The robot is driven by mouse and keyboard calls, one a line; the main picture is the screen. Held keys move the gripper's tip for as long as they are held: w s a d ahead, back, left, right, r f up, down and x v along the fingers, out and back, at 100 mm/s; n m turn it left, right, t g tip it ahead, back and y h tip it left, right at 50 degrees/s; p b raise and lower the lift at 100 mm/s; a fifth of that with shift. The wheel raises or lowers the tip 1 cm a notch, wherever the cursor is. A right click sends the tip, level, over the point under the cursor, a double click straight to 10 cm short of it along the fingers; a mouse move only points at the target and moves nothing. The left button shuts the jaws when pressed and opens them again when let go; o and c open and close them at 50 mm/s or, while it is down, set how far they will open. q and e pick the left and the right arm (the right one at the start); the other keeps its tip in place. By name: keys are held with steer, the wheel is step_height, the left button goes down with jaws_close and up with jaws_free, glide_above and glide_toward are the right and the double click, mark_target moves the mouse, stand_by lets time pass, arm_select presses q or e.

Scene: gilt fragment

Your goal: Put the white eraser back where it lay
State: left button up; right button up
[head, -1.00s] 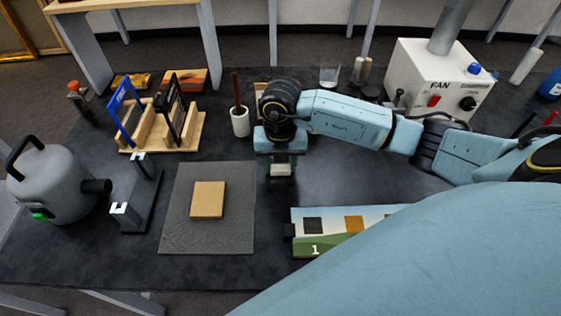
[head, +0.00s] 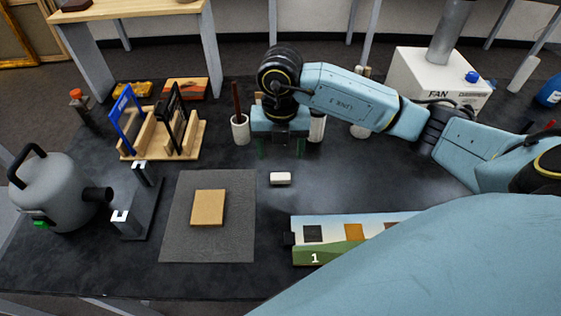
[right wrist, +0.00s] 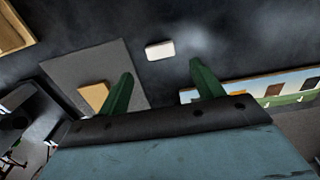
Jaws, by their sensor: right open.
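The white eraser (head: 280,178) lies on the dark table, just right of the grey mat (head: 208,245). It also shows in the right wrist view (right wrist: 160,50), beyond the fingertips and apart from them. My right gripper (head: 281,152) is open and empty, raised above the table behind the eraser. Its two green fingers (right wrist: 160,75) are spread wide in the right wrist view. My left gripper is in neither view.
A tan block (head: 208,208) lies on the mat. A numbered colour strip (head: 330,252) lies at the front right. A white cup (head: 240,130) with a brown stick, a wooden rack (head: 190,140), a dark stand (head: 140,205) and a grey kettle-like vessel (head: 60,190) stand to the left.

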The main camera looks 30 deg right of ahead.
steer(key=shift+r, duration=1.95)
